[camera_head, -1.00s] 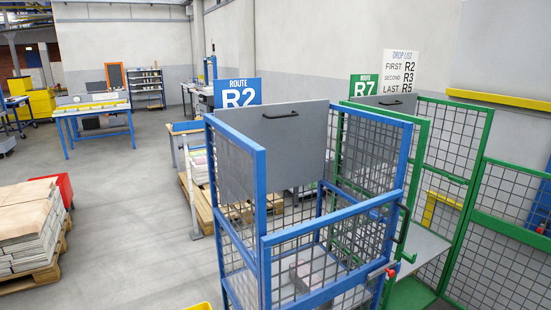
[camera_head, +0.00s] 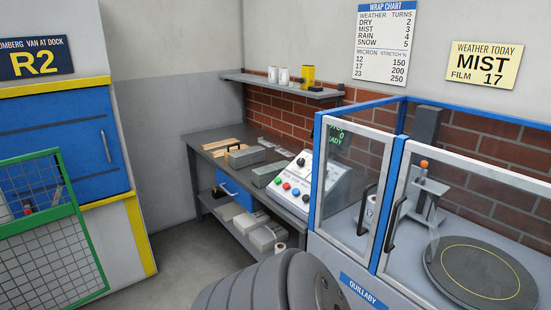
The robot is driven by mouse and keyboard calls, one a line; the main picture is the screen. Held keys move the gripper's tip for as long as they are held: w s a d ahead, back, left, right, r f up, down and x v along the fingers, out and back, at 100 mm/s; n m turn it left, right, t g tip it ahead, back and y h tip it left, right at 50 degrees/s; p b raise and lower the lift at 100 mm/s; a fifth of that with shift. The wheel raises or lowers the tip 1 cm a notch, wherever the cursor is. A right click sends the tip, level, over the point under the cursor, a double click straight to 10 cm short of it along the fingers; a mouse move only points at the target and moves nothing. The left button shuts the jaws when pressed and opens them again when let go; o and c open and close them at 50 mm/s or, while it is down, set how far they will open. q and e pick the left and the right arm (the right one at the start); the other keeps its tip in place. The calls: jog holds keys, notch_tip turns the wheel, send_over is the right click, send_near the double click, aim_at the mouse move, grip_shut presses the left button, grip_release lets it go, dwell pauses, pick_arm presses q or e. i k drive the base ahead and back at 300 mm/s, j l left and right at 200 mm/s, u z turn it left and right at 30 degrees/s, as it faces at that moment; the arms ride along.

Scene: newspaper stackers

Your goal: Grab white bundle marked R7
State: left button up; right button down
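I see no white bundle marked R7 in the head view. Pale blocks (camera_head: 262,237) lie on the lower shelf of the grey workbench (camera_head: 285,203). I cannot make out a mark on them. A grey ribbed part, probably my own arm, fills the bottom middle. Neither of my grippers shows.
A wrapping machine with a round turntable (camera_head: 480,272) and blue-framed clear doors (camera_head: 345,165) stands at the right. A control panel (camera_head: 305,182) sits on the bench. A green mesh cage (camera_head: 50,250) stands at the left before a blue dock door (camera_head: 60,145). Some floor shows between.

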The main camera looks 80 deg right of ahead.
aim_at(239, 160)
jog(key=z, duration=2.6)
jog(key=i+j+z, duration=0.15)
jog(key=z, duration=0.55)
